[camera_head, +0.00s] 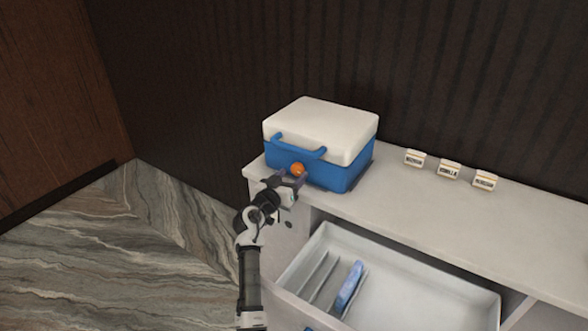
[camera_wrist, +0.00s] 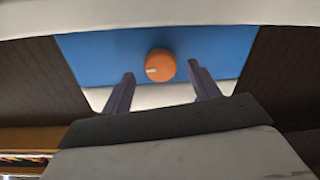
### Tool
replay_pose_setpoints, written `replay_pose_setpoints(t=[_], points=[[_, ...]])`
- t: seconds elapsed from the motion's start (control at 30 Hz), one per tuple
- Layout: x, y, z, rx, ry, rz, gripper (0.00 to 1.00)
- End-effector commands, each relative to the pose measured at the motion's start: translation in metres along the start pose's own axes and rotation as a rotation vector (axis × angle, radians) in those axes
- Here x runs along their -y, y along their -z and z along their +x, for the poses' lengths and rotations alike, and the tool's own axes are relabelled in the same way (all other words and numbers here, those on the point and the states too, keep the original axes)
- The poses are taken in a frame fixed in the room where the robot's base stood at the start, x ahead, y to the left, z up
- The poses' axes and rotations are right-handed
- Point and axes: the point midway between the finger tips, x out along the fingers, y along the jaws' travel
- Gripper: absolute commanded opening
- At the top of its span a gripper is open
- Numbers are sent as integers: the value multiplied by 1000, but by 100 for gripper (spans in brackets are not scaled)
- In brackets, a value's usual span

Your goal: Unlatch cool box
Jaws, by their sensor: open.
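The cool box (camera_head: 346,174) has a blue body, a white lid (camera_head: 322,128) and a blue handle (camera_head: 292,146) across its front. It stands on the left end of the counter with its lid down. An orange round knob (camera_head: 297,169) sits on its front face. In the wrist view the knob (camera_wrist: 160,65) shows a small pale mark on its left side. My gripper (camera_head: 290,178) is at the box's front, and in the wrist view my gripper (camera_wrist: 157,75) is open, its fingers on either side of the knob with gaps visible. I cannot tell its exact depth to the knob.
Several small labelled blocks (camera_head: 449,170) stand on the counter (camera_head: 420,212) to the right. An open drawer (camera_head: 440,290) below holds dividers and a blue pack (camera_head: 349,287). A dark ribbed wall rises behind. The floor on the left is clear.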

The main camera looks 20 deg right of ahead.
Motion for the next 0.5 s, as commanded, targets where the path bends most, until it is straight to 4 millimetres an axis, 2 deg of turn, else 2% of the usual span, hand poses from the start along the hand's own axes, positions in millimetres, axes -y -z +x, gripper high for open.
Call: replay_pose_setpoints(t=[0.2, 0.5], points=[[0, 1, 19, 0, 0, 0, 61], [0, 0, 21, -1, 1, 0, 61]])
